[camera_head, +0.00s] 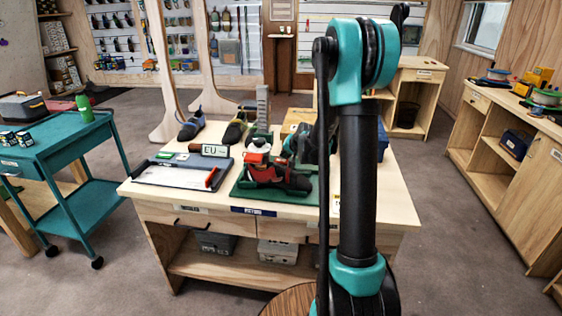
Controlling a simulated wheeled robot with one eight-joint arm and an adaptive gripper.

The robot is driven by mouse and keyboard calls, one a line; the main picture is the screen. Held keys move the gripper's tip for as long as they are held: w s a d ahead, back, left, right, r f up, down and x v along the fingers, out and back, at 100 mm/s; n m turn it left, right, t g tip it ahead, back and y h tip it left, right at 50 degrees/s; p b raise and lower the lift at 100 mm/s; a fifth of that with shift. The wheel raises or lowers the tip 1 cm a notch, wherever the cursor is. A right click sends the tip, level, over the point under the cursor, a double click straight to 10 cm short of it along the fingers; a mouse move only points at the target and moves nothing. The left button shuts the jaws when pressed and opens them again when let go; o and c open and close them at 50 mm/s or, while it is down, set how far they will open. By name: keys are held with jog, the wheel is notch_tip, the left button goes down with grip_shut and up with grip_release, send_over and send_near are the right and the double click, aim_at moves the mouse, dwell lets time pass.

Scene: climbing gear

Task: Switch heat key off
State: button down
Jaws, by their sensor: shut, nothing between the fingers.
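A shoe-like red and black item (276,176) sits on a green base (250,191) at the front of the wooden workbench (393,205). A white and red part (258,148) stands above it. I cannot make out the heat key or its position at this size. My arm rises in front of the bench's right part and hides what lies behind it. My gripper (297,145) shows only partly, dark and teal, just left of the arm link, above and behind the red and black item. It looks shut and empty; I cannot tell whether it touches anything.
A grey tray (161,171) lies at the bench's left, near an "EU" sign (215,150). Shoes (191,125) and a grey upright gauge (262,106) stand behind. A teal cart (55,151) is at left, wooden cabinets (520,170) at right. Grey floor between is clear.

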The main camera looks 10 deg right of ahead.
jog(key=shift+r, duration=3.05)
